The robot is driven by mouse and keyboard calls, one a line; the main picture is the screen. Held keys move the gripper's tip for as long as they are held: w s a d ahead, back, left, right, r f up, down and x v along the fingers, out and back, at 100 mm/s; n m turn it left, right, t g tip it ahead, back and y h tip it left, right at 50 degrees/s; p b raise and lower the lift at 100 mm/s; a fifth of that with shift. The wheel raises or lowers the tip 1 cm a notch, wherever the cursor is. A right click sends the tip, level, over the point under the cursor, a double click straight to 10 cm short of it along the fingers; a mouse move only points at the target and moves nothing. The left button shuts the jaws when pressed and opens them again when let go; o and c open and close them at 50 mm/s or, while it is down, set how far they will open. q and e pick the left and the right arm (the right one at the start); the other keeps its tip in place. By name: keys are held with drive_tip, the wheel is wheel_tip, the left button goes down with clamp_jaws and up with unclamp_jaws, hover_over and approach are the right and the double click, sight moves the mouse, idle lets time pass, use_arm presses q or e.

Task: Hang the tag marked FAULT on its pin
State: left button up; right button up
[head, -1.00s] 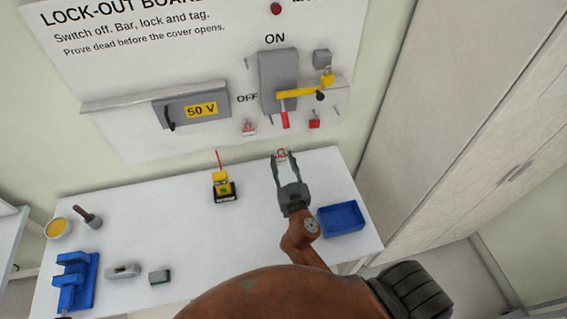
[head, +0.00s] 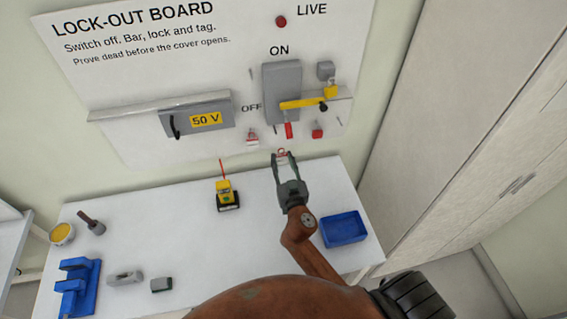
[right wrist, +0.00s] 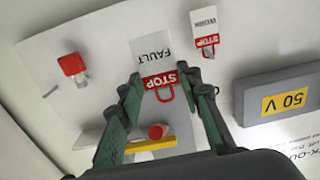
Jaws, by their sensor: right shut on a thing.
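My right gripper (head: 282,157) is shut on the FAULT tag (right wrist: 153,50), a white card with a red STOP band and a red loop. In the head view the tag (head: 281,153) shows small between the fingertips, just in front of the board's lower edge. In the right wrist view the gripper (right wrist: 163,82) has the tag between its fingertips, lettering upside down. A thin bare pin (head: 275,129) shows on the board left of the red handle; I cannot read a label for it. My left gripper is not in view.
Another STOP tag (head: 252,138) hangs on the board to the left, and a red padlock (head: 317,130) to the right. A red handle (head: 289,130) and yellow bar (head: 303,103) stick out above the gripper. A yellow tester (head: 225,193) and blue tray (head: 343,229) stand on the table.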

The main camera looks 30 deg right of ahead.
sight(281, 155)
drive_tip(key=shift+x, duration=5.15)
drive_tip(key=shift+r+p+v, duration=0.2)
drive_tip(key=shift+p+v, duration=0.35)
drive_tip(key=shift+v, duration=1.7)
drive_tip(key=shift+r+p+v, duration=0.15)
drive_tip(key=shift+p+v, duration=0.35)
drive_tip(key=shift+v, duration=1.7)
